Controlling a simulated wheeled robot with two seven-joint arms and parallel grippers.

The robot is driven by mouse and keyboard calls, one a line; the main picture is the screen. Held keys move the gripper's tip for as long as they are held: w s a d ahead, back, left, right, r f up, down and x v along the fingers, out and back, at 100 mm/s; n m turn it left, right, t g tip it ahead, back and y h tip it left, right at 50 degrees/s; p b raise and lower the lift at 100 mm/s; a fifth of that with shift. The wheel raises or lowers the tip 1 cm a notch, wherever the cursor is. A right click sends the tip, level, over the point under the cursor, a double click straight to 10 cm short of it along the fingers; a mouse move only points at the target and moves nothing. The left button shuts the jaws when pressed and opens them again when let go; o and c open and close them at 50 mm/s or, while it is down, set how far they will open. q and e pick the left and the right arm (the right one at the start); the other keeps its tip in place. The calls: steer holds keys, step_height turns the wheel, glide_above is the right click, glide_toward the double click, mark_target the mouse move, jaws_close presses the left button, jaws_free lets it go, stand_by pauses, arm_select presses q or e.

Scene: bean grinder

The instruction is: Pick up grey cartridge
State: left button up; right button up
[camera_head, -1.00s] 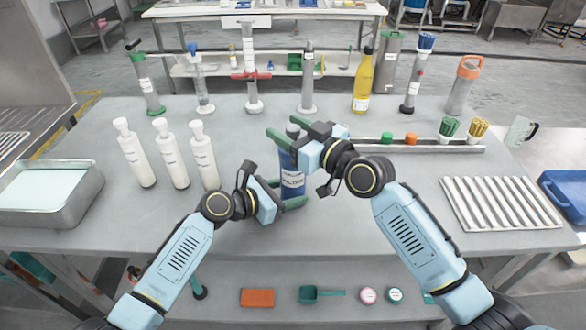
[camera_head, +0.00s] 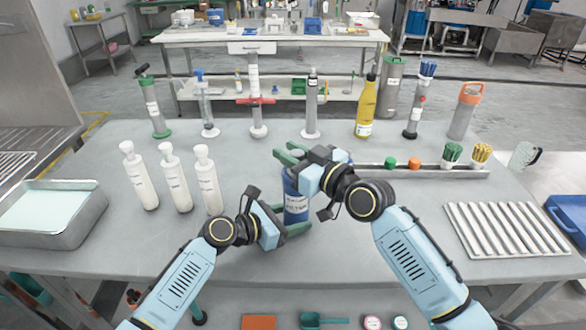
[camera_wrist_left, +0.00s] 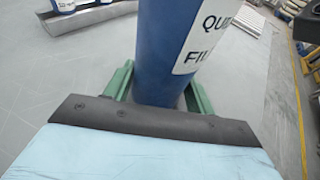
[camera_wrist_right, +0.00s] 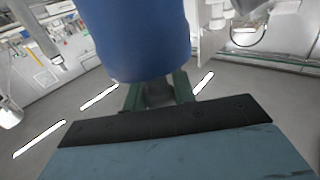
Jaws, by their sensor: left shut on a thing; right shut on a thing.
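A blue cylinder (camera_head: 295,207) with a white label stands upright near the table's middle. Its body fills the upper middle of the left wrist view (camera_wrist_left: 165,45) and the right wrist view (camera_wrist_right: 140,40). My left gripper (camera_head: 288,220) is shut on its lower part. My right gripper (camera_head: 292,155) is shut on its upper part and hides its top. Grey upright tubes stand at the back: one with a green base (camera_head: 152,105), one with a pale base (camera_head: 311,105) and one with a dark base (camera_head: 413,115). I cannot tell which is the grey cartridge.
White bottles (camera_head: 175,180) stand left of my grippers, beside a metal tray (camera_head: 92,228). A yellow bottle (camera_head: 366,105) stands at the back. A rail (camera_head: 430,172) with small coloured items and a ribbed rack (camera_head: 508,230) are to the right. The front table strip is clear.

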arm_select(q)
steer(key=shift+f, duration=0.1)
arm_select(e)
step_height(320, 180, up, 18)
steer(key=shift+f, duration=0.1)
arm_select(q)
steer(key=o, duration=0.9)
steer(key=shift+c, duration=0.2)
